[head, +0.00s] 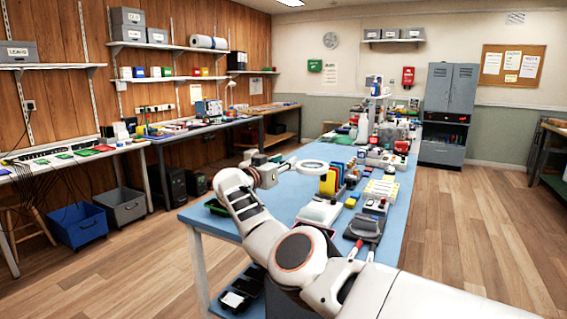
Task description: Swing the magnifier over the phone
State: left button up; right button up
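The magnifier (313,166) shows as a pale round ring with a clear lens, above the left part of the blue table. My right arm reaches in from the lower right, and its gripper (265,172) is at the left of the ring, close to or touching the magnifier's arm. The gripper is small and partly hidden by my own wrist, so I cannot tell whether it is open or shut, or whether it holds anything. I cannot make out the phone; my arm covers part of the tabletop. My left gripper is not in view.
The blue table (285,196) carries a white box (320,212), yellow and red upright items (330,182) and a dark device (367,226) right of the magnifier. A dark green tray (214,206) lies at the left edge. Clutter fills the table's far end. Wooden floor is open on the right.

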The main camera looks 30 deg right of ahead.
aim_at(283, 161)
jog(key=shift+f, duration=0.15)
notch_tip(283, 161, up, 10)
jog(key=shift+r, duration=0.1)
dwell(0.4)
